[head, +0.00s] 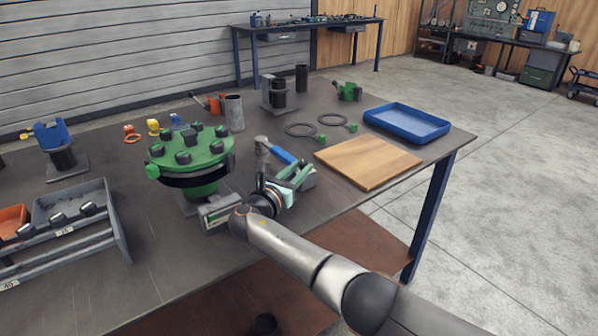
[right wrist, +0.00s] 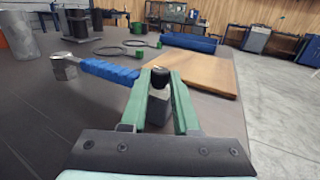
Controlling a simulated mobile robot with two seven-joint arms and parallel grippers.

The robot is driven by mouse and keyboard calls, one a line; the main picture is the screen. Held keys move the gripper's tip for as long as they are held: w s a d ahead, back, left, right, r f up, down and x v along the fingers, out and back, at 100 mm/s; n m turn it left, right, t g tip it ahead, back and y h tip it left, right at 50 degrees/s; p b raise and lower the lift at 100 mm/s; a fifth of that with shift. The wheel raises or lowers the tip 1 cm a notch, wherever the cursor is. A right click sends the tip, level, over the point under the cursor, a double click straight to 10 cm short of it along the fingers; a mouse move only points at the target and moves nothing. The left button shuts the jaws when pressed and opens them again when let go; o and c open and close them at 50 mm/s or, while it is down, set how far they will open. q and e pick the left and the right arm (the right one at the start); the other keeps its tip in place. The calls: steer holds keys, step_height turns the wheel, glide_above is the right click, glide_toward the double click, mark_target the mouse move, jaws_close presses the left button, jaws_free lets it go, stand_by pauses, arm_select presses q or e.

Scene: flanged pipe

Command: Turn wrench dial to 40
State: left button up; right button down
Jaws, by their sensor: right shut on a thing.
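The wrench (head: 280,154) has a grey head and a blue handle and lies on the table near its front edge. In the right wrist view its blue handle (right wrist: 108,69) runs from the head at the left toward my fingers. My right gripper (head: 298,172) has green fingers. In the right wrist view the fingers of the right gripper (right wrist: 160,92) are closed around a grey piece with a black knob, the wrench dial (right wrist: 159,77), at the handle's end. Its scale markings cannot be read. My left gripper is not in view.
A green flanged pipe (head: 190,148) with several dark bolts stands left of the wrench. A wooden board (head: 368,160) and a blue tray (head: 406,123) lie to the right. Two dark rings lie behind.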

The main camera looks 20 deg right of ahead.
steer(key=c, duration=0.6)
jaws_free()
steer(key=shift+c, duration=0.2)
steer(key=shift+a, duration=0.1)
steer(key=shift+s+a, duration=0.2)
steer(key=shift+s, duration=0.05)
steer(key=p+v, duration=0.2)
steer(key=v, duration=0.9)
steer(key=shift+s+a+r+p, duration=0.1)
steer(key=shift+s+a+p, duration=0.15)
steer(key=shift+p, duration=0.05)
